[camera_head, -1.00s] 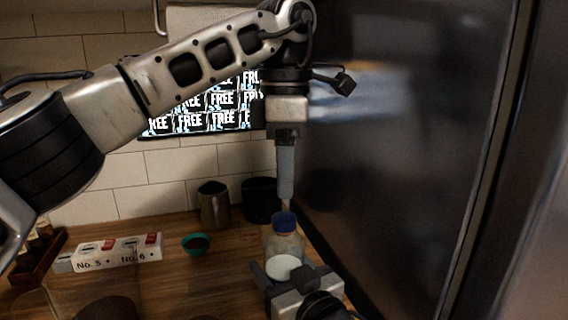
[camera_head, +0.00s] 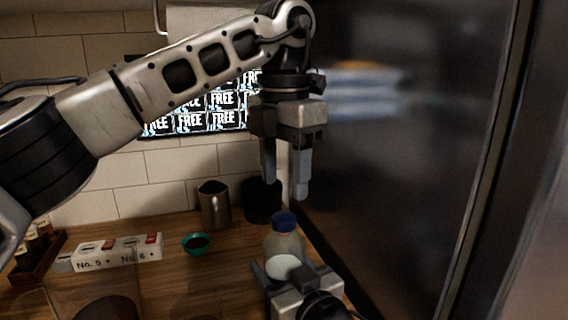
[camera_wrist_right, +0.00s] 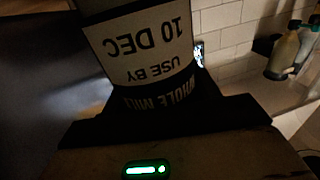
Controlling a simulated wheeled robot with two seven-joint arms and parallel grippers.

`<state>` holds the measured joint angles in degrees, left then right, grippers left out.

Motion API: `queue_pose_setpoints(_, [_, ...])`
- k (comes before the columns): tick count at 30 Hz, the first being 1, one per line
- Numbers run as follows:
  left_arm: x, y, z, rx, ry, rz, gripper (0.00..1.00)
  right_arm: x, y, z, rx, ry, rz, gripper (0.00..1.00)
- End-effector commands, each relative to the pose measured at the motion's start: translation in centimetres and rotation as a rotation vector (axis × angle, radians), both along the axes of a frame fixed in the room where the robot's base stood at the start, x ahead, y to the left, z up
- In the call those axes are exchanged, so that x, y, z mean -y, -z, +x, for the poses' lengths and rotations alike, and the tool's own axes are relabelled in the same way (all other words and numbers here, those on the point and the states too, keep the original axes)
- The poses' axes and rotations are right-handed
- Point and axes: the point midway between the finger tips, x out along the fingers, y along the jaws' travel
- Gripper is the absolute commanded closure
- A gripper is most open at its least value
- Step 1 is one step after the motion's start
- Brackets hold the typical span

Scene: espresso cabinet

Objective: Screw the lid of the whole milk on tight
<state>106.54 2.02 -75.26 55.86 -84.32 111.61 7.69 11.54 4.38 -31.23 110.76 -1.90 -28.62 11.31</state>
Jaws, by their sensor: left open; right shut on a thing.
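The whole milk bottle (camera_head: 284,243) stands upright at the right end of the counter, clear with white milk in its lower part. Its blue lid (camera_head: 285,221) sits on its top. My right gripper (camera_head: 284,275) is shut around the lower part of the bottle. In the right wrist view the label (camera_wrist_right: 145,45) reads "USE BY 10 DEC" and "WHOLE MILK", upside down. My left gripper (camera_head: 285,185) is open and empty, fingers pointing down above the lid and apart from it. Whether the lid is tight cannot be told.
A metal pitcher (camera_head: 213,205) and a black container (camera_head: 261,200) stand behind the bottle. A teal bowl (camera_head: 196,244) and a white numbered block (camera_head: 118,253) are to the left. A dark tall panel (camera_head: 400,170) closes off the right side.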

Motion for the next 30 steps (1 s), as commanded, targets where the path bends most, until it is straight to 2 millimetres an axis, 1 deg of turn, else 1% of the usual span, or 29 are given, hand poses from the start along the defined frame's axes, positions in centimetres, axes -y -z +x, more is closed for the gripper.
queue_pose_setpoints(1, [0.0, 0.9, 0.0, -0.003, 0.001, 0.001, 0.49, 0.0, 0.2, 0.0, -0.003, 0.0, -0.002, 1.0])
queue_pose_setpoints(6, [-0.1, 3.6, 0.0, -0.004, 0.002, 0.002, 0.49, 0.0, 0.1, 0.0, -0.003, 0.0, -0.002, 1.0])
queue_pose_setpoints(12, [0.0, 6.0, 0.0, -0.003, 0.001, 0.001, 0.49, 0.0, 0.1, 0.0, -0.003, 0.0, -0.002, 1.0])
queue_pose_setpoints(17, [0.0, 6.8, 0.0, -0.002, 0.0, -0.001, 0.49, 0.0, 0.1, 0.0, -0.003, 0.0, -0.002, 1.0])
queue_pose_setpoints(25, [0.0, 6.9, 0.0, -0.001, 0.001, 0.0, 0.49, 0.0, 0.1, 0.0, -0.003, 0.0, -0.002, 1.0])
queue_pose_setpoints(26, [0.0, 6.9, 0.0, -0.001, 0.001, 0.0, 0.57, 0.0, 0.1, 0.0, -0.003, 0.0, -0.002, 1.0])
queue_pose_setpoints(27, [0.0, 6.9, 0.0, -0.001, 0.001, 0.0, 0.69, 0.0, 0.1, 0.0, -0.003, 0.0, -0.001, 1.0])
queue_pose_setpoints(30, [0.0, 6.9, 0.0, -0.001, 0.001, 0.0, 0.94, 0.0, 0.1, 0.0, -0.003, 0.0, -0.001, 1.0])
